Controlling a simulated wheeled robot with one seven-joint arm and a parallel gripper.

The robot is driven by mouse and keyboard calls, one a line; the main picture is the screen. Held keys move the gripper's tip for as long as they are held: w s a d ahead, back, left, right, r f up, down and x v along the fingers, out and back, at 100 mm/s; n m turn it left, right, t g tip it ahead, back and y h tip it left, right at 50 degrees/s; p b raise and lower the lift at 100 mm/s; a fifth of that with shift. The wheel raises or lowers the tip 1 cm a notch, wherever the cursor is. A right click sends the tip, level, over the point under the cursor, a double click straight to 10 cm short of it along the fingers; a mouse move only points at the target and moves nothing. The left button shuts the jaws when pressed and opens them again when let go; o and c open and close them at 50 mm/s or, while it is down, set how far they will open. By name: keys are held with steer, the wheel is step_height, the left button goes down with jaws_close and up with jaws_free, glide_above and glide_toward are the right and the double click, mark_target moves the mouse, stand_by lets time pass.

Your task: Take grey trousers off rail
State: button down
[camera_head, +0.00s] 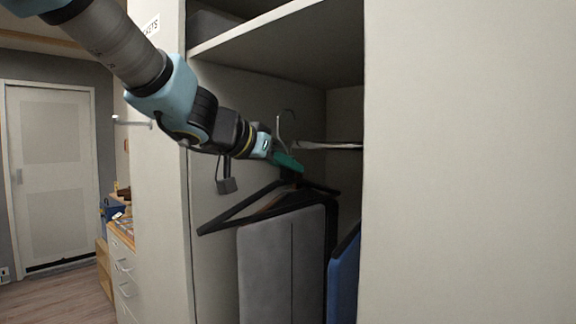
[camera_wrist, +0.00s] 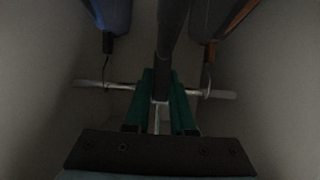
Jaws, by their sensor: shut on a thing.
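The grey trousers (camera_head: 280,265) hang folded over a black hanger (camera_head: 240,208) in the open wardrobe, below the rail (camera_head: 335,146). My gripper (camera_head: 290,162) has green fingers and is shut on the top of the black hanger, just above its shoulders. In the wrist view my gripper (camera_wrist: 160,100) closes around the dark hanger neck (camera_wrist: 161,82), close to the rail (camera_wrist: 218,94). A thin hook shows above the fingers in the head view. Whether the held hanger's hook still rests on the rail I cannot tell.
A blue garment (camera_head: 344,280) hangs right of the trousers, with a dark one between. A shelf (camera_head: 285,45) is above, and wardrobe side panels (camera_head: 160,200) stand close on both sides. A white door (camera_head: 52,175) is far left.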

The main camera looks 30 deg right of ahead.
steer(key=shift+s+a+p, duration=0.3)
steer(key=shift+a+p, duration=0.2)
steer(key=shift+a, duration=0.65)
steer(key=shift+s+a+p, duration=0.25)
steer(key=shift+a+p, duration=0.25)
steer(key=shift+a, duration=0.6)
steer(key=shift+s+a+p, duration=0.3)
steer(key=shift+a+p, duration=0.2)
steer(key=shift+a, duration=0.65)
